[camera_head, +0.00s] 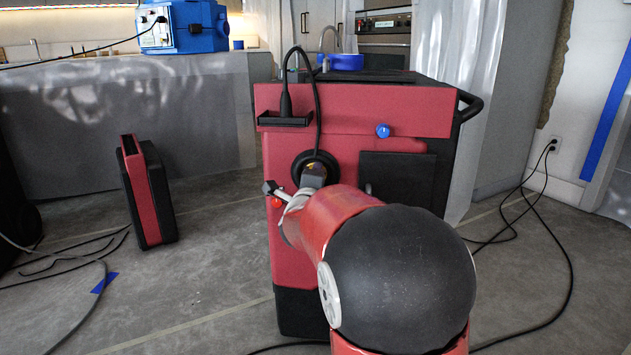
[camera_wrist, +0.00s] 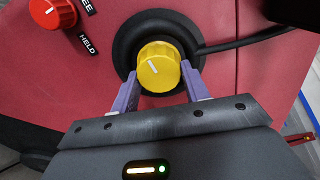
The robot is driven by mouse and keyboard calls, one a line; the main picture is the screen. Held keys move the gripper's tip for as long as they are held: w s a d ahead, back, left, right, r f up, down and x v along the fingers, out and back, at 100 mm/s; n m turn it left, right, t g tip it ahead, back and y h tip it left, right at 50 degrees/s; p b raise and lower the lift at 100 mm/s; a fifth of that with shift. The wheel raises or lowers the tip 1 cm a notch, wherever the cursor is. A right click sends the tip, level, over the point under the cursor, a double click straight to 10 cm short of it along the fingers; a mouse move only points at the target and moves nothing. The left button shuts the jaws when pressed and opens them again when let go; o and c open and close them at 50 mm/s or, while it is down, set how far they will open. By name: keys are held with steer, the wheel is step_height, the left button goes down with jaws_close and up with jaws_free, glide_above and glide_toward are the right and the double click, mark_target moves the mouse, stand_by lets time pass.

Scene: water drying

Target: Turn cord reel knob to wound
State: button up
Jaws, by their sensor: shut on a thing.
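The yellow cord reel knob (camera_wrist: 159,70) sits at the centre of a black round reel (camera_wrist: 120,45) on the red machine's face in the wrist view. My gripper (camera_wrist: 159,82) is shut on the yellow knob, with a purple finger on each side. The knob's white line mark points to the upper left. In the head view, the black reel (camera_head: 316,160) shows on the front of the red machine (camera_head: 355,110), and my arm covers most of the knob and the gripper there.
A red knob (camera_wrist: 52,13) with a "HELD" label is at the wrist view's upper left. A blue knob (camera_head: 383,131) and a dark panel (camera_head: 400,180) are on the machine. A black cord (camera_head: 318,90) runs from the reel to the top holder (camera_head: 284,119). A red-and-black case (camera_head: 146,190) stands left.

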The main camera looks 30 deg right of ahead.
steer(key=shift+a, duration=0.1)
stand_by(0.3)
steer(key=o, duration=1)
steer(key=v, duration=0.7)
steer(key=shift+s+a+f, duration=0.1)
steer(key=shift+s+a, duration=0.1)
steer(key=shift+s, duration=0.15)
